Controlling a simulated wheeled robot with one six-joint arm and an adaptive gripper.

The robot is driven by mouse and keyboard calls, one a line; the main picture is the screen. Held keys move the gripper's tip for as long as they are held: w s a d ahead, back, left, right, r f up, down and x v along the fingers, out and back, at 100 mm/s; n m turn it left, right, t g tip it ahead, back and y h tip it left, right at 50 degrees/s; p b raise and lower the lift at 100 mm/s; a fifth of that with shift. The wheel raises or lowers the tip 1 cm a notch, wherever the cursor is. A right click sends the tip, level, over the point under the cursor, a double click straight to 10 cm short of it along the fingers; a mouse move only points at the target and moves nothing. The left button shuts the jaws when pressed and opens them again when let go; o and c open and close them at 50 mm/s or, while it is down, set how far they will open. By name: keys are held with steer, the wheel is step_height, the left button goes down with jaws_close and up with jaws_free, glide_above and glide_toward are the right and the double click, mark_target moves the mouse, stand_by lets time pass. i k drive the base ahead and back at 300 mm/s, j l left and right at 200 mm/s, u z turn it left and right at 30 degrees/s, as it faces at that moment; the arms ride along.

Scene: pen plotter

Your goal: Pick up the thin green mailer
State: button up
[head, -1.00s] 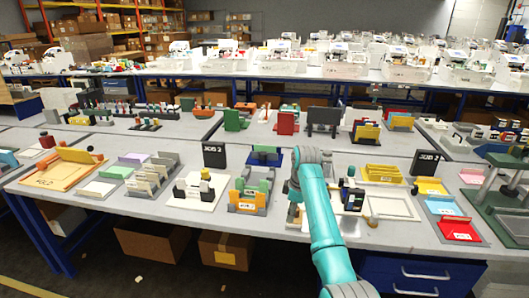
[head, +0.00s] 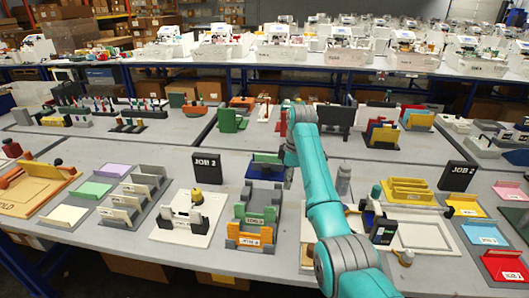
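I cannot tell for sure which green thing is the thin green mailer. A flat light-green sheet (head: 95,189) lies in a row of trays at the left of the near bench. A green piece (head: 260,212) stands in a grey and orange holder (head: 250,237) near the middle. A darker green upright piece (head: 230,120) stands on the bench behind. My teal arm reaches up from the bottom right, its far end bending down just right of the blue holder (head: 265,167). My gripper's fingers are hidden behind the arm.
A white tray (head: 428,236) and a yellow rack (head: 408,190) lie right of my arm. A white fixture (head: 190,215) is left of the holder. A red tray (head: 505,266) sits at the far right.

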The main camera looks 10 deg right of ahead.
mark_target(258, 157)
steer(key=i, duration=1.05)
